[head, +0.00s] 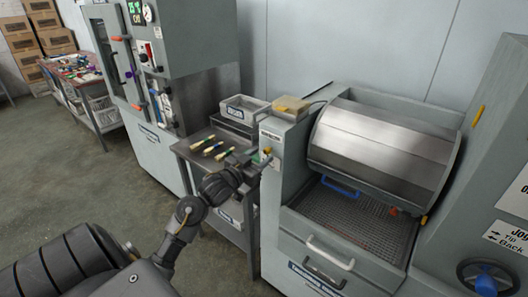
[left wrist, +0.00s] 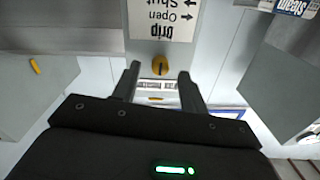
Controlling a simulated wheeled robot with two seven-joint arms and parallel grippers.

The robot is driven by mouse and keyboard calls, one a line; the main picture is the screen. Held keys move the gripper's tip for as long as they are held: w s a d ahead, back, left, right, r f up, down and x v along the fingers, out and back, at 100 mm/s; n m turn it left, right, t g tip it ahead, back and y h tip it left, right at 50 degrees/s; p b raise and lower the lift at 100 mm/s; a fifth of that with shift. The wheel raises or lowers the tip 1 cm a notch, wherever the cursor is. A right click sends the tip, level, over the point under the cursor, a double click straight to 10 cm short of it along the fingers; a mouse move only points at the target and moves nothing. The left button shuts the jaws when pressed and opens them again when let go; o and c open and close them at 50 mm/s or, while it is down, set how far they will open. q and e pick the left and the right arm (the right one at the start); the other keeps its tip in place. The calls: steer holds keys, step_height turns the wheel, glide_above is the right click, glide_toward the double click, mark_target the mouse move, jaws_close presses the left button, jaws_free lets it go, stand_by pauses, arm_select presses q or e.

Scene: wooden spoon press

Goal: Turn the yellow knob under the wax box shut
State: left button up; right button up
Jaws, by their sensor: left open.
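The yellow knob (head: 267,150) sits on the front of the grey machine's narrow left column, below a pale tan box (head: 291,104) on top that looks like the wax box. The left wrist view, upside down, shows the knob (left wrist: 160,65) by a label (left wrist: 163,20) reading "Drip", "Open" and "Shut" with arrows. My left gripper (head: 259,161) is in front of this column. In the left wrist view its open fingers (left wrist: 159,74) appear on either side of the knob. I cannot tell whether they touch it. My right gripper is not in view.
A metal side table (head: 196,151) with several coloured wooden spoons (head: 208,147) stands left of the column. A grey labelled tray (head: 243,108) stands at its back. A metal drum cover (head: 383,148) and mesh bed (head: 355,219) lie to the right. Open floor (head: 60,180) is at left.

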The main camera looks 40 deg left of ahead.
mark_target(268, 150)
arm_select(q)
steer(key=shift+w, duration=1.3)
steer(key=shift+c, duration=0.3)
steer(key=shift+a, duration=0.1)
jaws_close()
